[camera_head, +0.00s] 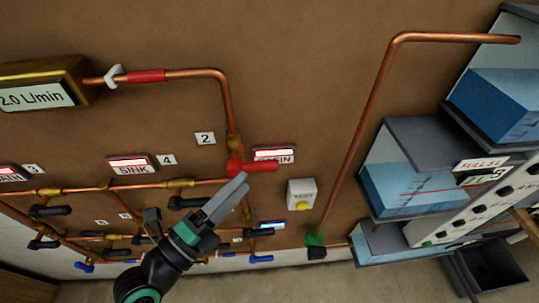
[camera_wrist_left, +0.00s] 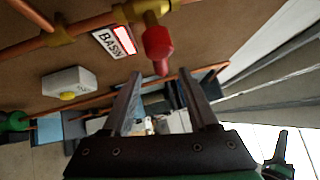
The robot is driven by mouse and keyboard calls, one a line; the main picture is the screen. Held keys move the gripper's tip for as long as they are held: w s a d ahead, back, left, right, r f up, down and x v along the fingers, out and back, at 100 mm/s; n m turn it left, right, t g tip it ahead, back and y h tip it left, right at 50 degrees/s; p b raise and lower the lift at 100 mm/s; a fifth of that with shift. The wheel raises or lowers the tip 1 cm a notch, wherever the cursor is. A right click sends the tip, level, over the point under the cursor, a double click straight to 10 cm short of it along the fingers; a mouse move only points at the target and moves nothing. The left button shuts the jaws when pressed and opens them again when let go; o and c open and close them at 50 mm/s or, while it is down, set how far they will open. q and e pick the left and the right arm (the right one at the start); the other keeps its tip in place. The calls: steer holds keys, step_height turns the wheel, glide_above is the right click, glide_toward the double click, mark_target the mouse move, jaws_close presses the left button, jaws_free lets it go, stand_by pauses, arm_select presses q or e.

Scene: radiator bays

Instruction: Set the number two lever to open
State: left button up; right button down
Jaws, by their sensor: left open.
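The red lever (camera_head: 258,166) sits on a brass valve (camera_head: 234,164) on the copper pipework, just below the white tag marked 2 (camera_head: 205,138). Its handle points right, across the line of the upright pipe above it. In the left wrist view the red lever (camera_wrist_left: 157,48) shows beyond the fingertips, close to the gap between them. My left gripper (camera_head: 238,190) is open and empty, just below the lever in the head view; it also shows in the left wrist view (camera_wrist_left: 161,80). I cannot tell whether a finger touches the lever.
A BASIN label (camera_head: 274,153) is partly behind the lever. Black-handled valves (camera_head: 187,203) and pipes crowd the lower left. A white TEST box (camera_head: 302,194) with a yellow button and a green valve (camera_head: 315,238) lie right. Blue tanks (camera_head: 410,190) stand further right.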

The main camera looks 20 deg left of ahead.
arm_select(q)
steer(key=p+x, duration=0.1)
steer(key=x, duration=0.8)
steer(key=shift+w+d+p, duration=0.15)
steer(key=shift+w+p, duration=0.2)
jaws_close()
stand_by(0.8)
